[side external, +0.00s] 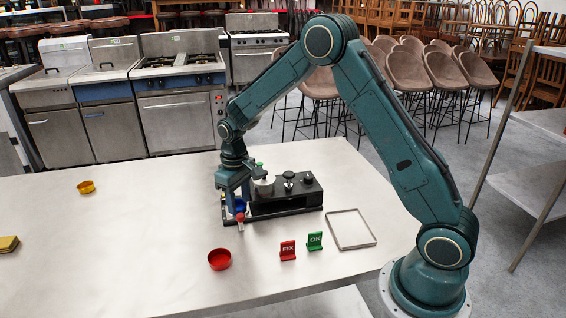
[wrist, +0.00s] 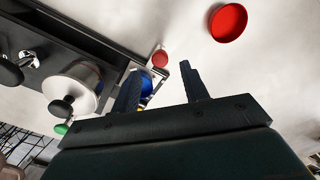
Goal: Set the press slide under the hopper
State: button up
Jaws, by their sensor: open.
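The press (side external: 285,192) is a black unit on a dark base on the white table. Its slide ends in a red knob (side external: 240,216) at the near left end, with a blue part (side external: 241,204) just behind the knob. A pale round body with a dark knob, perhaps the hopper (side external: 264,185), stands behind; it also shows in the wrist view (wrist: 75,88). My gripper (side external: 238,200) is open and low over the slide end. In the wrist view the red knob (wrist: 160,58) appears between the fingertips (wrist: 160,70); contact cannot be told. One finger partly hides the blue part.
A red dish (side external: 219,260) lies in front of the press. Red FIX (side external: 287,251) and green OK (side external: 314,241) signs and an empty shallow tray (side external: 351,229) are to the right. A yellow dish (side external: 86,187) sits far left. The left tabletop is mostly clear.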

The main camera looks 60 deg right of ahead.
aim_at(241, 215)
jog(key=shift+f, duration=2.25)
grip_shut()
